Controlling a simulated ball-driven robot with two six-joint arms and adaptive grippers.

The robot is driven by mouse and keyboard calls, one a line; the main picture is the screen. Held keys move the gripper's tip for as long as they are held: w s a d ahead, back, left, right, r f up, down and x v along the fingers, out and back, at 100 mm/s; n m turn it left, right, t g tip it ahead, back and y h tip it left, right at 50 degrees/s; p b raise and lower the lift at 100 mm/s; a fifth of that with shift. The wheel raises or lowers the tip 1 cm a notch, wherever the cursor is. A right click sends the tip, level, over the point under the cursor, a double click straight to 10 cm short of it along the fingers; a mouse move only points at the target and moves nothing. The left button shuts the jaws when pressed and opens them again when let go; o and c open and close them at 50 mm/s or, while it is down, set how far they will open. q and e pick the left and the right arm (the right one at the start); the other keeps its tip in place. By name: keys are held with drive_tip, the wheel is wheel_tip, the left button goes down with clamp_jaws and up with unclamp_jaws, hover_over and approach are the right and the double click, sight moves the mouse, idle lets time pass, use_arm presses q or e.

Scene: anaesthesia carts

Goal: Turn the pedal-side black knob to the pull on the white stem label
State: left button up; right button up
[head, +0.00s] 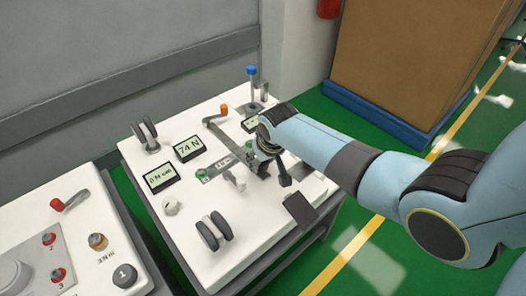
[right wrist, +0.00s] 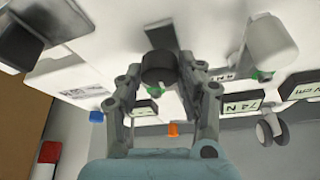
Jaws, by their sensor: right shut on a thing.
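My right gripper (head: 266,158) reaches over the white cart panel from the right. In the right wrist view its two fingers (right wrist: 160,72) stand on either side of a round black knob (right wrist: 158,68) and are shut on it. A dark piece (right wrist: 161,36) shows just beyond the knob. In the head view the gripper mostly hides the knob. A black pedal-like pad (head: 300,208) sits at the panel's near right edge. The writing on the stem label cannot be read. My left gripper is not in view.
A "74 N" display (head: 188,148) and another display (head: 160,177) stand left of the gripper. An orange-tipped lever (head: 215,121), a blue-topped post (head: 252,80) and grey rollers (head: 214,231) stand around it. A second panel (head: 82,222) is at the left.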

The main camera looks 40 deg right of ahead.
drive_tip(key=m+h+p, duration=0.1)
drive_tip(key=m, duration=0.2)
drive_tip(key=shift+a+g, duration=0.15)
drive_tip(key=shift+g, duration=0.15)
drive_tip(key=m+h, duration=0.1)
drive_tip(key=m, duration=0.1)
drive_tip(key=shift+m+g, duration=0.3)
drive_tip(key=m+g+b, duration=0.1)
drive_tip(key=m, duration=0.2)
drive_tip(key=shift+w+a+f+m+h, duration=0.1)
drive_tip(key=shift+m+h, duration=0.2)
drive_tip(key=shift+h, duration=0.1)
drive_tip(key=shift+m+g+h+b, duration=0.3)
drive_tip(key=shift+m+g+b, duration=0.45)
drive_tip(key=shift+m, duration=1.05)
drive_tip(key=o, duration=1.2)
drive_tip(key=shift+c, duration=0.2)
